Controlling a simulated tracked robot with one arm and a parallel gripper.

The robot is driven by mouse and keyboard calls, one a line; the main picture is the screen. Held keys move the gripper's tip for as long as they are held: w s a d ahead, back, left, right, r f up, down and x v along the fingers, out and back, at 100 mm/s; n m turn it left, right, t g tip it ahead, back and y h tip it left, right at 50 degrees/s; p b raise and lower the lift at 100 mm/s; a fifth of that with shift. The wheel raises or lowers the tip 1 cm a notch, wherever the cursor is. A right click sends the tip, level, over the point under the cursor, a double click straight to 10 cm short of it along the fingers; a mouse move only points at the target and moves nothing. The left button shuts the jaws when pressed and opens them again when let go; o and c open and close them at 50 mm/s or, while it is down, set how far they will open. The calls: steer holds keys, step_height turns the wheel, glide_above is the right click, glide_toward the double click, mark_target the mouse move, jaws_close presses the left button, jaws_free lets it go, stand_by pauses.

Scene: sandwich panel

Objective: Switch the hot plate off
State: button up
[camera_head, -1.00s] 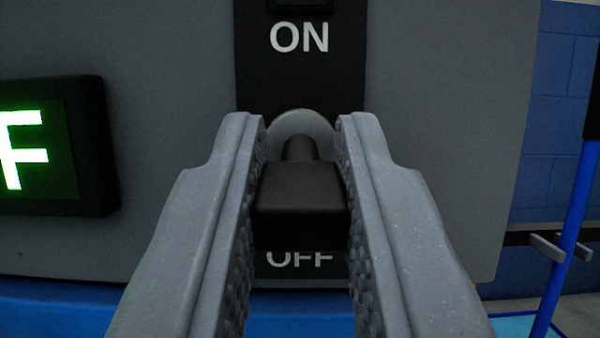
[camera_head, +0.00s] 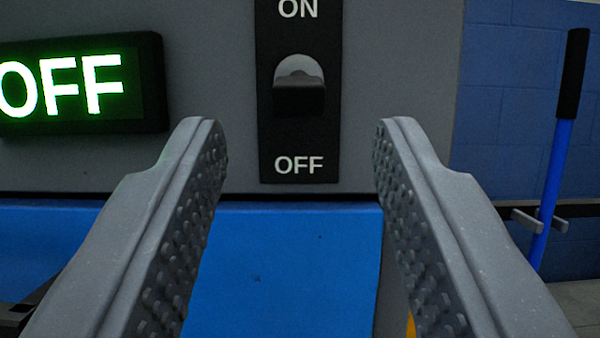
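The switch lever (camera_head: 299,98) is a black knob on a black plate (camera_head: 300,140) marked ON at the top and OFF at the bottom. The lever tilts down toward OFF. The plate is on a grey panel (camera_head: 215,60). A lit green display (camera_head: 75,85) to the left reads OFF. My gripper (camera_head: 290,130) is wide open and empty. Its fingers are apart on either side of the switch plate, lower than the lever and nearer to me, not touching it.
A blue surface (camera_head: 285,265) lies below the panel. A blue pole with a black grip (camera_head: 560,130) stands at the right in front of a blue brick wall (camera_head: 500,90), beside a small bracket.

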steer(key=p+v, duration=0.1)
steer(key=v, duration=0.7)
